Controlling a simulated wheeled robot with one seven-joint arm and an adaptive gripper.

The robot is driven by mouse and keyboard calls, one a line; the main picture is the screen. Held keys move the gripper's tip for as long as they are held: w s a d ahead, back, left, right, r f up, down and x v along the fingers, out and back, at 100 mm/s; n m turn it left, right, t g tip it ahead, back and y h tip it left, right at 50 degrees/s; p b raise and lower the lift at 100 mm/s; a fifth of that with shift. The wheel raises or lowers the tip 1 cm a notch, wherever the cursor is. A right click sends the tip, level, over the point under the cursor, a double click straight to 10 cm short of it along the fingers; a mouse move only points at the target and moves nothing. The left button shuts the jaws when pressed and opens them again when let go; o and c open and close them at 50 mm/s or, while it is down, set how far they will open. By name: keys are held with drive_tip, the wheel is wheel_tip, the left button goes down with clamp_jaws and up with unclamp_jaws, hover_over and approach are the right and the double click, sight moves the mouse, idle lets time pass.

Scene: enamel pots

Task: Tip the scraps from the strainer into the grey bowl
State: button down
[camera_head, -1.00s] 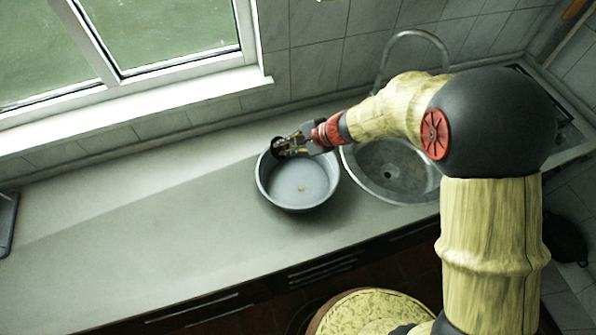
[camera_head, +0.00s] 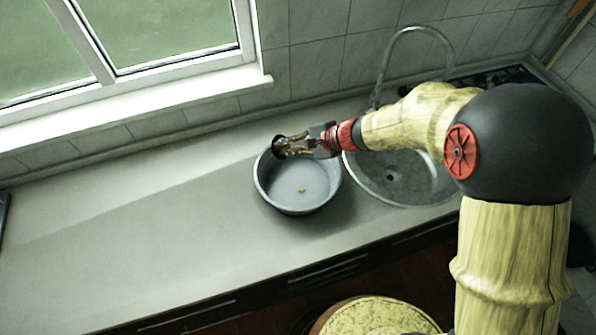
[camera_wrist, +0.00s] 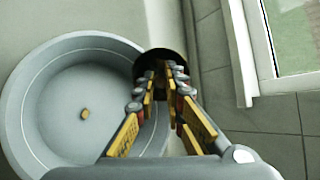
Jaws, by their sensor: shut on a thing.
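The grey bowl (camera_head: 297,203) stands on the counter left of the sink; it also fills the left of the wrist view (camera_wrist: 40,95). One small orange-brown scrap (camera_head: 301,189) lies on its floor, seen too in the wrist view (camera_wrist: 85,114). My gripper (camera_head: 290,147) is above the bowl's back rim, shut on a small dark round thing, seemingly the strainer (camera_head: 278,147). In the wrist view the strainer (camera_wrist: 157,55) shows as a dark shape beyond my fingertips (camera_wrist: 164,78), overlapping the bowl's rim. Its inside, its exact tilt and any scraps in it cannot be made out.
A round metal sink (camera_head: 400,190) with a tall curved tap (camera_head: 418,32) is right of the bowl. The tiled wall (camera_head: 315,60) and window sill (camera_head: 140,112) are behind. The counter (camera_head: 140,230) left of the bowl is clear.

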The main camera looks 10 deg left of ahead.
sight(286, 147)
drive_tip(key=shift+s+d+f+t+y+b, duration=0.25)
drive_tip(key=shift+y+b, duration=0.4)
drive_tip(key=shift+b, duration=0.7)
drive_tip(key=shift+w+d+r+y+b, duration=0.25)
drive_tip(key=shift+y+b, duration=0.35)
drive_tip(key=shift+b, duration=0.75)
drive_tip(key=shift+s+d+f+t+y+b, duration=0.15)
drive_tip(key=shift+d+y+b, duration=0.35)
drive_tip(key=shift+b, duration=0.85)
drive_tip(key=shift+s+d+f+y+b, duration=0.15)
drive_tip(key=shift+d+y+b, duration=0.8)
drive_tip(key=shift+b, duration=0.5)
drive_tip(key=shift+s+d+f+t+y+b, duration=0.2)
drive_tip(key=shift+y+b, duration=0.65)
drive_tip(key=shift+b, duration=1.35)
drive_tip(key=shift+w+d+f+t+y+b, duration=0.25)
drive_tip(key=shift+y+b, duration=0.6)
drive_tip(key=shift+b, duration=1.35)
drive_tip(key=shift+s+d+r+y+b, duration=0.15)
drive_tip(key=shift+r+y+b, duration=0.15)
drive_tip(key=shift+y+b, duration=0.25)
drive_tip(key=shift+s+d+r+y+b, duration=0.15)
drive_tip(key=shift+r+y+b, duration=0.2)
drive_tip(key=shift+b, duration=0.4)
drive_tip(key=shift+d+r+t+y+b, duration=0.2)
drive_tip(key=shift+r+t+y+b, duration=0.15)
drive_tip(key=shift+r+y+b, duration=0.6)
